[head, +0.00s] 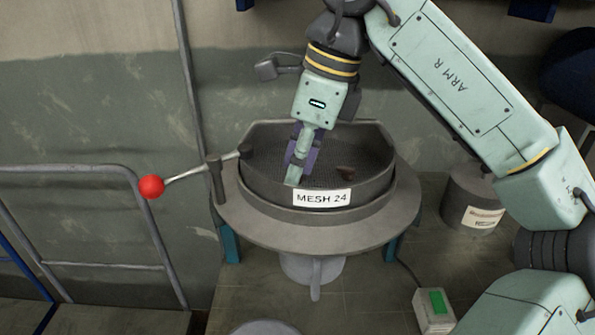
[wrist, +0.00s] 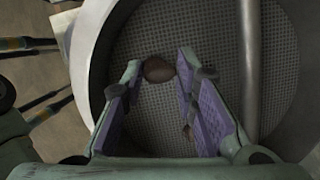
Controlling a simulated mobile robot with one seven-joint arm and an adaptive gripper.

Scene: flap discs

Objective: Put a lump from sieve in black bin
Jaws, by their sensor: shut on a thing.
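The sieve (head: 375,193) is a round grey pan with a mesh floor and a "MESH 24" label. My gripper (head: 297,172) reaches down into its left part. In the wrist view, my gripper (wrist: 158,72) has its purple-padded fingers shut on a brown lump (wrist: 158,69) at their tips, with the mesh behind it. In the head view the fingers hide this lump. Another dark brown lump (head: 345,172) lies on the mesh to the right of my gripper, apart from it. I cannot make out a black bin in either view.
A lever with a red ball (head: 151,187) sticks out left of the sieve, near a grey rail (head: 70,168). A labelled grey drum (head: 473,190) stands right, behind my arm. A box with a green panel (head: 435,308) is on the floor. The sieve's raised wall surrounds my gripper.

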